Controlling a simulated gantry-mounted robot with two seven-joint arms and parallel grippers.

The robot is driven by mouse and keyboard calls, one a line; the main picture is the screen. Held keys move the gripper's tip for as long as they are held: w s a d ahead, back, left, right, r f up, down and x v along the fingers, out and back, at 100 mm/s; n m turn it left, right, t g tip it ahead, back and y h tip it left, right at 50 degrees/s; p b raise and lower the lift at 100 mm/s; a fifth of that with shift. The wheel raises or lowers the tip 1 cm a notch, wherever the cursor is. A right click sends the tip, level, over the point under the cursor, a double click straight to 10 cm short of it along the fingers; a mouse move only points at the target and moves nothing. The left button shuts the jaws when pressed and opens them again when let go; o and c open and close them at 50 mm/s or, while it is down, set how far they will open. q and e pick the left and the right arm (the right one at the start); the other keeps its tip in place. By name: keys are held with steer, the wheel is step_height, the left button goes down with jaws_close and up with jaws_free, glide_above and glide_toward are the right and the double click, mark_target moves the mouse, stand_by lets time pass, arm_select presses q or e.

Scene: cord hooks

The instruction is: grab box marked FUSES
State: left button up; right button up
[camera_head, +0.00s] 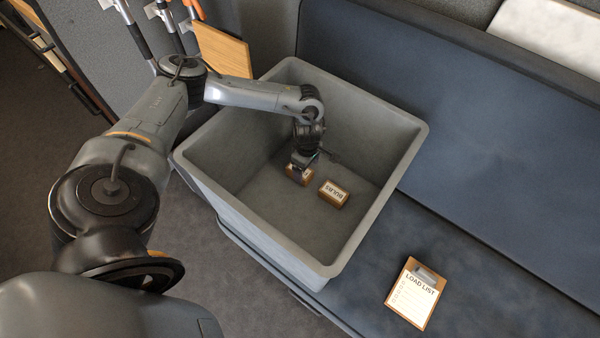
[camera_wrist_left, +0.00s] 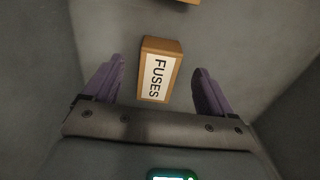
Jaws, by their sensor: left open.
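The box marked FUSES (camera_wrist_left: 159,72) is a small brown box with a white label. In the left wrist view it lies between the two purple fingers of my left gripper (camera_wrist_left: 159,66), with a gap on each side. My left gripper is open and holds nothing. In the head view my left gripper (camera_head: 301,166) points down inside the grey bin and partly hides this box (camera_head: 298,178). My right gripper is not in view.
The grey bin (camera_head: 395,128) has high walls around the gripper. A second labelled box (camera_head: 334,193) lies close beside, its text upside down and hard to read. A LOAD LIST clipboard (camera_head: 415,294) lies on the blue bench (camera_head: 465,270) outside the bin.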

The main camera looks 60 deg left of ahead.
mark_target(305, 173)
arm_select(q)
steer(key=shift+s+a+f, duration=0.1)
steer(key=shift+a+f, duration=0.05)
steer(key=shift+f, duration=1.2)
steer(key=shift+s+a+f, duration=0.1)
steer(key=shift+a+f, duration=0.05)
steer(key=shift+f, duration=1.15)
steer(key=shift+c, duration=0.4)
steer(key=c, duration=1)
steer(key=shift+r, duration=0.15)
